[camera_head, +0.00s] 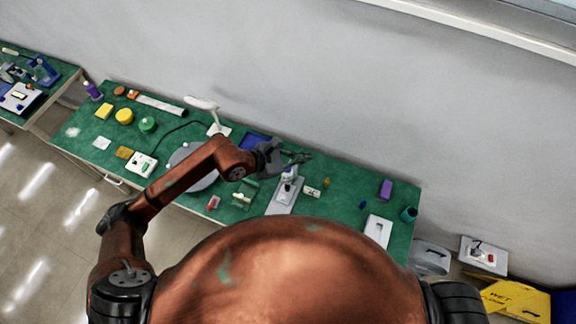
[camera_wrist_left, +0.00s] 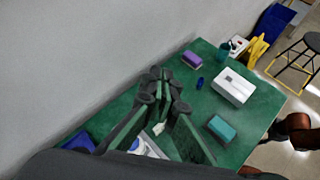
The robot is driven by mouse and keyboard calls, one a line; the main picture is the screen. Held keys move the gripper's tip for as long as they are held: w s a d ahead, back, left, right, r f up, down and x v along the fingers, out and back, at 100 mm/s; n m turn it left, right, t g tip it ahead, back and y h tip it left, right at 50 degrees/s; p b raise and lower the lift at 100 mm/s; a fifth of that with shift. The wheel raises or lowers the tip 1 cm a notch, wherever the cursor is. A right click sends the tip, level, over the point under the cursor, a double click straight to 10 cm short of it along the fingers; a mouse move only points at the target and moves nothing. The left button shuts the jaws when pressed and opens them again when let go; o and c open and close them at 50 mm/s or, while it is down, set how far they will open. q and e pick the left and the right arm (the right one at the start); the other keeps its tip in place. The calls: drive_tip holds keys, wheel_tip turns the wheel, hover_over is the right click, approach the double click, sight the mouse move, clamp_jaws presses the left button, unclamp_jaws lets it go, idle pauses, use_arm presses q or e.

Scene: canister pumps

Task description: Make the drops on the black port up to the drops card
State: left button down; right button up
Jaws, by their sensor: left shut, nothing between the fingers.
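A small white-and-blue pump bottle (camera_head: 289,174) stands at the back end of a pale plate (camera_head: 281,207) on the green table. A small white card with dark marks (camera_head: 312,192) is right of the plate; whether it is the drops card is too small to tell. The black port and any drops on it cannot be made out. My left gripper (camera_head: 303,157) is shut and empty, above and just behind the pump bottle. Its closed fingers also show in the left wrist view (camera_wrist_left: 160,77), partly covering the pump bottle (camera_wrist_left: 135,146). My right gripper is not in view.
The green table (camera_head: 345,190) also bears a purple block (camera_head: 385,189), a white box (camera_head: 378,231) and a teal cup (camera_head: 408,214) to the right. A white lamp (camera_head: 203,104), a round grey disc and several coloured items are left. The wall is close behind.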

use_arm(q)
drive_tip(key=w+a+f+m+t+y, duration=0.1)
drive_tip(key=w+a+f+m+y, duration=0.1)
drive_tip(key=a, duration=0.4)
drive_tip(key=shift+w+f+y, duration=0.7)
drive_tip(key=shift+w+y, duration=0.2)
drive_tip(key=shift+w, duration=0.15)
drive_tip(key=shift+f, duration=0.15)
wheel_tip(320, 180, down, 8)
drive_tip(key=b, duration=0.3)
drive_tip(key=shift+d+r, duration=0.1)
drive_tip(key=shift+r, duration=0.1)
drive_tip(key=shift+f+b, duration=0.5)
drive_tip(key=shift+b, duration=0.15)
drive_tip(key=shift+r, duration=0.1)
